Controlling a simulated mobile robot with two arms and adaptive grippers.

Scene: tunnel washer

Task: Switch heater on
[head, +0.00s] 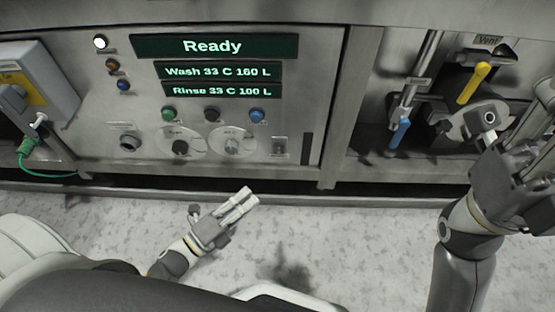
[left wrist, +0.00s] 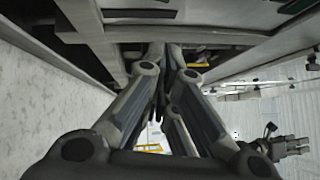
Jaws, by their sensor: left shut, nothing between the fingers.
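The control panel (head: 90,165) of the washer fills the upper left of the head view. It carries a small switch (head: 279,147) at the lower right, a dark-pointered dial (head: 180,147), a light-pointered dial (head: 232,146) and a black knob (head: 129,143). The labels are too small to read, so I cannot tell which control is the heater's. My left gripper (head: 250,196) is shut and empty, below the panel and apart from it. Its fingers meet in the left wrist view (left wrist: 168,60). My right gripper (head: 505,125) is at the right, near the valves; its fingertips are unclear.
The display (head: 214,47) reads "Ready", with wash and rinse lines below. Green (head: 169,114), black (head: 212,114) and blue (head: 257,115) buttons sit above the dials. Yellow (head: 473,83) and blue (head: 399,134) valve handles are at right. A grey box (head: 38,83) juts out at left.

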